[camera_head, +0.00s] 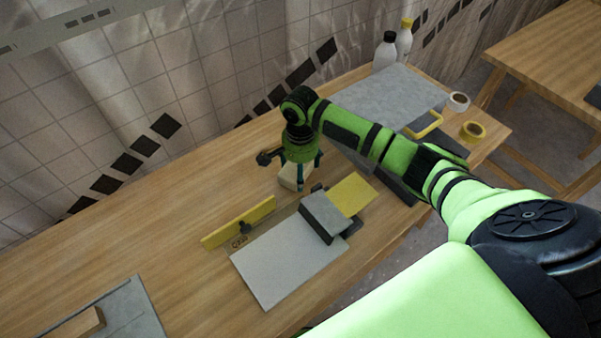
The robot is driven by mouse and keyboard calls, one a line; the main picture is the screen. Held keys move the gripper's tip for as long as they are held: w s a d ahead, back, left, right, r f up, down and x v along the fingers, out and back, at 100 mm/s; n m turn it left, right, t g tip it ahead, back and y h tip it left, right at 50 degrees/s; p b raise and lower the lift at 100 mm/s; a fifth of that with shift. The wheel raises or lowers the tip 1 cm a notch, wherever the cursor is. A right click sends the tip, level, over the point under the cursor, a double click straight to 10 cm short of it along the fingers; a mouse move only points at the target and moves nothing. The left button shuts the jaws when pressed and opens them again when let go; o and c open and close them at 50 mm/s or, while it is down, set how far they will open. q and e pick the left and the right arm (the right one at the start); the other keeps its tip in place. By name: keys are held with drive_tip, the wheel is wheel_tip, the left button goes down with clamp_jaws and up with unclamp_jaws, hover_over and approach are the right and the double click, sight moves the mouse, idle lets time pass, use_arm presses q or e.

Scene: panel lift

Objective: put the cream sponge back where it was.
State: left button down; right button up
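The cream sponge (290,179) is a small pale block near the middle of the wooden table. My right gripper (302,176) points down over it, with its dark fingers around or right beside the sponge. I cannot tell whether they press on it, nor whether the sponge touches the table. The gripper and its fingers hide part of the sponge. My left gripper is not in view.
A grey block (326,215), yellow sheet (351,194) and pale panel (277,272) lie in front of the sponge. A yellow bar (225,231) is to the left. A grey board (385,97), bottles (385,53) and tape rolls (473,132) are farther right.

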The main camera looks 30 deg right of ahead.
wheel_tip(320, 180, down, 2)
drive_tip(key=shift+f, duration=0.1)
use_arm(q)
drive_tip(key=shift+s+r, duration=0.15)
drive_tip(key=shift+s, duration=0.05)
use_arm(e)
drive_tip(key=shift+f, duration=0.15)
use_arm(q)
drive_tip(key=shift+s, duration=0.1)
use_arm(e)
drive_tip(key=o, duration=0.9)
drive_tip(key=shift+f, duration=0.1)
drive_tip(key=shift+c, duration=0.2)
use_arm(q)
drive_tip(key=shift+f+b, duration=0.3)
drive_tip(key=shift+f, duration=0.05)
use_arm(e)
wheel_tip(320, 180, up, 12)
drive_tip(key=shift+r, duration=0.2)
drive_tip(key=shift+f, duration=0.1)
